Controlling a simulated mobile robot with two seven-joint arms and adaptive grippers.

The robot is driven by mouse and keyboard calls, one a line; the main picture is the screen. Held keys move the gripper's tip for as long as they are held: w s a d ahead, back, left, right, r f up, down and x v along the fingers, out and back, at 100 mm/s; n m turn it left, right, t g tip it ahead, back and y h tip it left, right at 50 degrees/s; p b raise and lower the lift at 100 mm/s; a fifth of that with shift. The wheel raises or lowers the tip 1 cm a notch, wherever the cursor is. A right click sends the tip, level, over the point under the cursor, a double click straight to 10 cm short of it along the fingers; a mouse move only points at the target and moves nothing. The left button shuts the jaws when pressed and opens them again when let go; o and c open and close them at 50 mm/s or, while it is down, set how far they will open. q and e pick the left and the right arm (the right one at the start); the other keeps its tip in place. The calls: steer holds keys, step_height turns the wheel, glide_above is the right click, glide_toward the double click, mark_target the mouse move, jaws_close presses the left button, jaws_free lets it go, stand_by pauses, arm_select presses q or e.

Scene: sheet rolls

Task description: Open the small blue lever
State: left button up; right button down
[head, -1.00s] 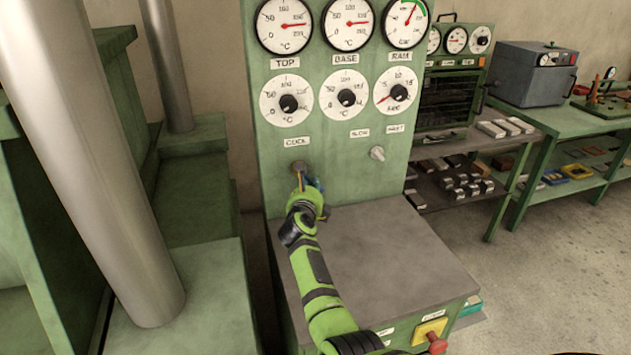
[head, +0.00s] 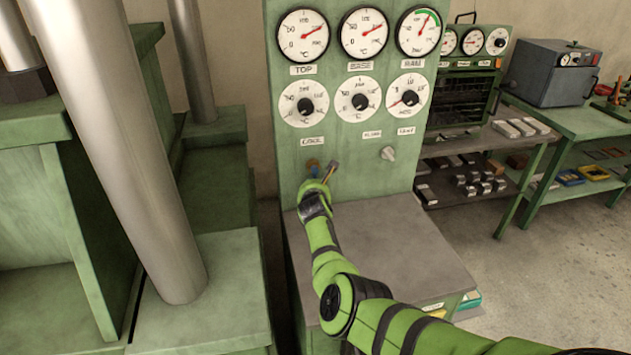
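The green control panel (head: 350,175) stands ahead, with a "COOL" label (head: 315,141) on its lower left. Just under that label is a small brownish fitting with a bluish spot (head: 312,165); the small blue lever is mostly hidden or too small to make out there. My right arm reaches in from the lower right, and its gripper (head: 325,175) is at the panel, right by this fitting. A grey finger tip shows just right of the fitting. Whether the fingers touch or hold the lever cannot be made out. My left gripper is out of view.
A grey knob (head: 388,153) sits on the panel to the right of the gripper. The grey cabinet top (head: 410,240) below is bare. A thick steel column (head: 140,150) stands at left. Gauges and dials fill the upper panel; a shelf with metal blocks (head: 470,180) is at right.

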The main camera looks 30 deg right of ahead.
steer(key=shift+a+f, duration=0.1)
steer(key=shift+a, duration=0.05)
stand_by(0.3)
steer(key=c, duration=1.1)
jaws_free()
steer(key=shift+s, duration=0.1)
steer(key=v, duration=0.7)
steer(key=shift+s, duration=0.1)
